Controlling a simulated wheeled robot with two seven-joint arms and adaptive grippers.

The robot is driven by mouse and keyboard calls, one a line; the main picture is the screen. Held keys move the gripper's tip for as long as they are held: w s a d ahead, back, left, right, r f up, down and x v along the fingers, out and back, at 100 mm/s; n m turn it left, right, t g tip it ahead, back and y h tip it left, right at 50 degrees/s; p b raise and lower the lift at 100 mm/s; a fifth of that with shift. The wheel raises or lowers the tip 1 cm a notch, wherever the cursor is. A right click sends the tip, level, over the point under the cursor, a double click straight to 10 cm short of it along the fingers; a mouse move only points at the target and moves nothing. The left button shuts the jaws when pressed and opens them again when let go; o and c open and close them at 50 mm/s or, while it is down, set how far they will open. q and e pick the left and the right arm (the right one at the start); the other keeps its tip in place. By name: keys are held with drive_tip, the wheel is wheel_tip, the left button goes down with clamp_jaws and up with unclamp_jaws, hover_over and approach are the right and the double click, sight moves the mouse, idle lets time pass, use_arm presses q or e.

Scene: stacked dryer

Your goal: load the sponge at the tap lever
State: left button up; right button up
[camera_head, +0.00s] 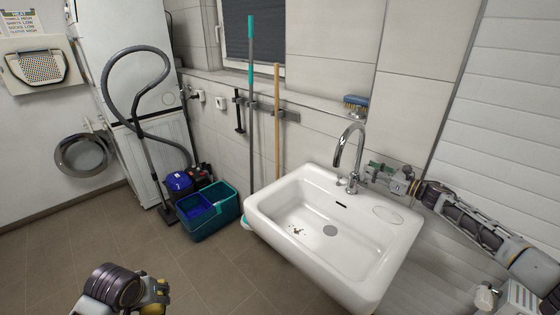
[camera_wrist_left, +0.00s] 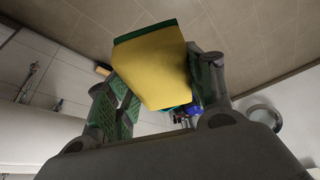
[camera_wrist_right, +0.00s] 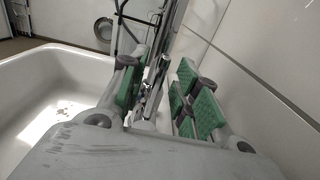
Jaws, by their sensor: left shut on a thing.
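My left gripper (camera_wrist_left: 160,95) is shut on a yellow sponge (camera_wrist_left: 152,68) with a green layer along its edge. In the head view only part of that arm shows at the bottom left, and the sponge is not visible there. The chrome tap (camera_head: 349,150) stands at the back of the white sink (camera_head: 262,205). My right gripper (camera_head: 378,172) is just right of the tap, above the sink's back rim. In the right wrist view its green-padded fingers are apart, with the chrome tap (camera_wrist_right: 154,84) showing between them. I cannot tell whether they touch it.
A blue brush (camera_head: 355,103) lies on the ledge behind the tap. Dark specks lie in the basin. A teal bucket (camera_head: 208,215), a vacuum hose (camera_head: 108,75) and stacked machines (camera_head: 160,150) stand to the left. Two poles lean on the wall. The floor in front is clear.

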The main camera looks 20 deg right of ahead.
drive_tip(key=shift+x, duration=0.8)
drive_tip(key=shift+a, duration=0.1)
clamp_jaws()
